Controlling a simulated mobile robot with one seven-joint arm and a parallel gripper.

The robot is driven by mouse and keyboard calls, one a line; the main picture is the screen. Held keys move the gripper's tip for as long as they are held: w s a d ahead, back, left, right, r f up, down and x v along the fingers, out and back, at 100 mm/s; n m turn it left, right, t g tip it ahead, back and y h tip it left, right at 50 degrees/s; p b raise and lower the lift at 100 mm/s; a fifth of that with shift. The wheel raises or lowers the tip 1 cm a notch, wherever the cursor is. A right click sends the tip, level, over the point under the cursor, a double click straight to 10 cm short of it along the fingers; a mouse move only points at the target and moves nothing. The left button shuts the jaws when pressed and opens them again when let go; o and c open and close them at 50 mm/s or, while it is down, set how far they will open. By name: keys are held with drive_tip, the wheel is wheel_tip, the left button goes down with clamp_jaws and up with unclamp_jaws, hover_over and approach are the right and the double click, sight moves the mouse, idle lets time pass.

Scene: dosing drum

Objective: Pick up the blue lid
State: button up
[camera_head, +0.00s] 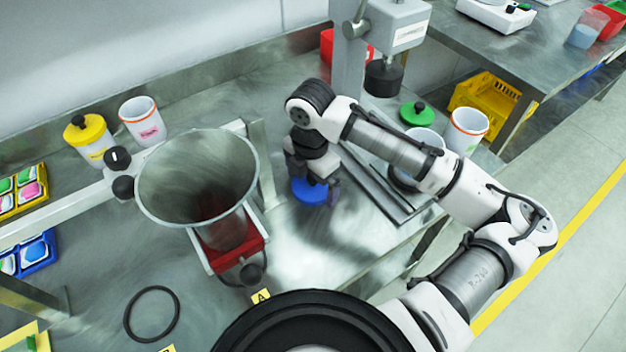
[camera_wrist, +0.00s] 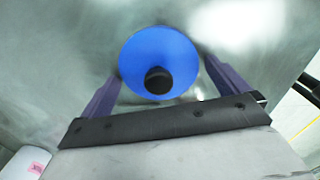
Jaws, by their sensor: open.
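The blue lid (camera_head: 308,192) is a round disc lying on the steel table, right of the metal hopper. In the wrist view the blue lid (camera_wrist: 160,58) shows a black knob at its centre. My gripper (camera_head: 314,180) is directly above the lid and points down, partly covering it in the head view. In the wrist view my gripper (camera_wrist: 160,75) has its two fingers apart, one on each side of the lid's lower part. The knob lies between them. I cannot tell whether the fingers touch the lid.
A hopper (camera_head: 165,180) with a red base stands left of my gripper. A press column (camera_head: 348,65) rises behind. A green lid (camera_head: 417,113) and white containers (camera_head: 467,130) are at right. A black ring (camera_head: 152,338) lies in front.

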drive_tip(key=c, duration=0.9)
drive_tip(key=shift+o, duration=0.2)
